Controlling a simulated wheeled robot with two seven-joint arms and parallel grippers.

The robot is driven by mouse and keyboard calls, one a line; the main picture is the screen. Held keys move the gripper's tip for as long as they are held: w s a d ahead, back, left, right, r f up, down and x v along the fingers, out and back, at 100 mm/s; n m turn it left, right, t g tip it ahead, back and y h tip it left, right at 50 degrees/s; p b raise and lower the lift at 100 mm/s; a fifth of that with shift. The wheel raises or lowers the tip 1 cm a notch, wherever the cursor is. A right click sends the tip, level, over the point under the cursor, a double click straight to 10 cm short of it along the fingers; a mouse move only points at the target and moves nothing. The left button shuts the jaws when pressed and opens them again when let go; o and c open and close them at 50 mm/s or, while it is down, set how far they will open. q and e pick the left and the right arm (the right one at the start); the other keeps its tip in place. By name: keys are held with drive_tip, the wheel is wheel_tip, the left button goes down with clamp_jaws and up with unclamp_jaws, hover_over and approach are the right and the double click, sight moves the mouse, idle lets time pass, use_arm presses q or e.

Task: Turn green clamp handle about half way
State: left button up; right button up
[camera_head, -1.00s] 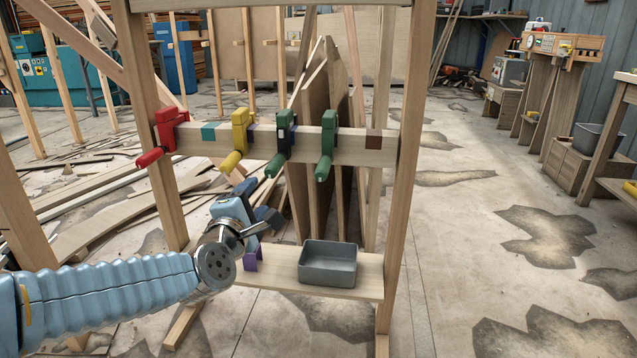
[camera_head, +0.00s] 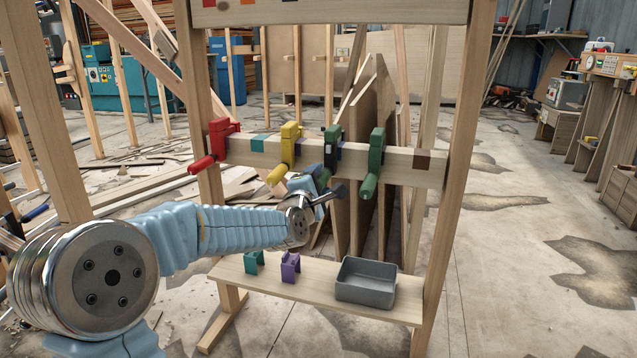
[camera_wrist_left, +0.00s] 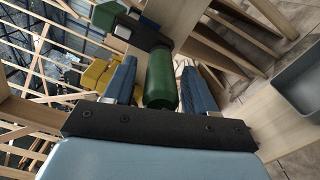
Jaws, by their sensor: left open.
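A green clamp (camera_head: 333,135) with a dark part sits on the wooden rail, between a yellow clamp (camera_head: 288,145) and another green clamp (camera_head: 375,160). My left gripper (camera_head: 325,184) is at its lower end and hides most of its handle in the head view. In the left wrist view the green handle (camera_wrist_left: 160,82) stands between my two blue fingers. The fingers are open, one on each side, with a visible gap on the left side. Contact on the right side cannot be told. My right gripper is not in view.
A red clamp (camera_head: 212,145) is at the rail's left end. On the shelf (camera_head: 245,280) below stand a green piece (camera_head: 254,262), a purple piece (camera_head: 290,267) and a grey bin (camera_head: 366,281). Wooden posts frame the rail. Boards lean behind it.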

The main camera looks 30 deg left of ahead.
use_arm(q)
drive_tip(key=c, duration=1)
drive_tip(key=shift+c, duration=0.2)
